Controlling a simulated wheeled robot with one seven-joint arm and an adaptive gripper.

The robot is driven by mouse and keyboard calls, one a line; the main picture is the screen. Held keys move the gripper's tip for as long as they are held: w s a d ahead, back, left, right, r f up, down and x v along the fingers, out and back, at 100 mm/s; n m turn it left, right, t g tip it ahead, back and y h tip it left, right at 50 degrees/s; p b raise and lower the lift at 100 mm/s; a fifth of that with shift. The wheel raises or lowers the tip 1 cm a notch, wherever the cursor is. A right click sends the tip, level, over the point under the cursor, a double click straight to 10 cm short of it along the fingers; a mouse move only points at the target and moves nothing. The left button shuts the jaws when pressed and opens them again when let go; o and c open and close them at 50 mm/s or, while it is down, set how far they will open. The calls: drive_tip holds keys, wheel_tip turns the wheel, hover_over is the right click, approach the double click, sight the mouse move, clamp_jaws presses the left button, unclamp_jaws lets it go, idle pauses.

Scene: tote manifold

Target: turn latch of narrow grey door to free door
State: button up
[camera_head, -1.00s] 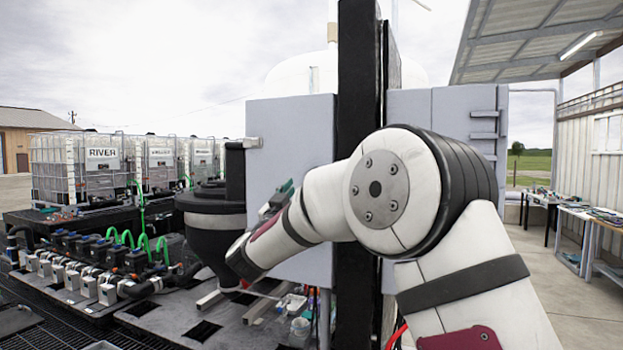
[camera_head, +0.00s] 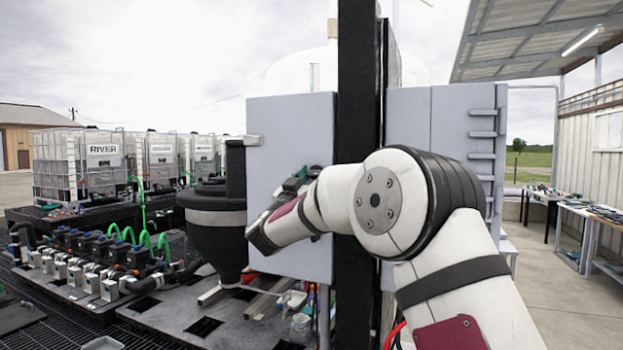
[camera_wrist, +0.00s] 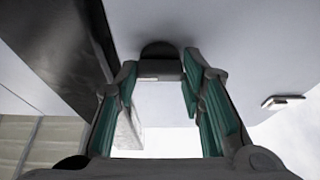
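A flat grey door panel (camera_head: 290,130) stands left of the black post. A small pale metal latch-like handle (camera_head: 252,141) sits at its left edge. In the wrist view a pale handle (camera_wrist: 283,101) shows at the right, outside my fingers. My gripper (camera_wrist: 158,78) is open, with green-padded fingers spread apart. A dark rounded piece (camera_wrist: 160,52) shows between the fingertips; I cannot tell what it is or whether it touches them. In the head view my gripper (camera_head: 298,183) is mostly hidden behind my wrist, in front of the door's lower half.
A black post (camera_head: 357,80) stands right of the door, close to my arm. Another grey panel (camera_head: 450,120) with ledges is farther right. A black funnel-shaped vessel (camera_head: 215,225) stands left of the door. Loose items (camera_head: 298,300) lie below.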

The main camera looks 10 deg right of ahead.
drive_tip(key=shift+w+m+g+h+b, duration=0.1)
drive_tip(key=shift+m+g+h+b, duration=0.2)
drive_tip(key=shift+m, duration=0.3)
drive_tip(key=m+b, duration=0.1)
drive_tip(key=m, duration=0.1)
drive_tip(key=m+g+h+b, duration=0.1)
drive_tip(key=m, duration=0.1)
drive_tip(key=shift+w+a+g+h, duration=0.15)
drive_tip(key=shift+g+h, duration=0.15)
drive_tip(key=m+g+b, duration=0.1)
drive_tip(key=m+b, duration=0.1)
drive_tip(key=m, duration=0.2)
drive_tip(key=m+g+h+b, duration=0.1)
drive_tip(key=m+g+b, duration=0.1)
drive_tip(key=m, duration=0.1)
drive_tip(key=shift+a+m, duration=0.15)
drive_tip(key=shift+m, duration=0.25)
drive_tip(key=m+g+b, duration=0.2)
drive_tip(key=m, duration=0.3)
drive_tip(key=shift+r, duration=0.2)
drive_tip(key=m+g+b, duration=0.1)
drive_tip(key=m, duration=0.1)
drive_tip(key=m+y, duration=0.1)
drive_tip(key=m, duration=0.1)
drive_tip(key=shift+r+g+b, duration=0.15)
drive_tip(key=shift+g+b, duration=0.2)
drive_tip(key=shift+g, duration=0.05)
drive_tip(key=shift+m, duration=0.3)
drive_tip(key=o, duration=1.2)
drive_tip(key=shift+c, duration=0.2)
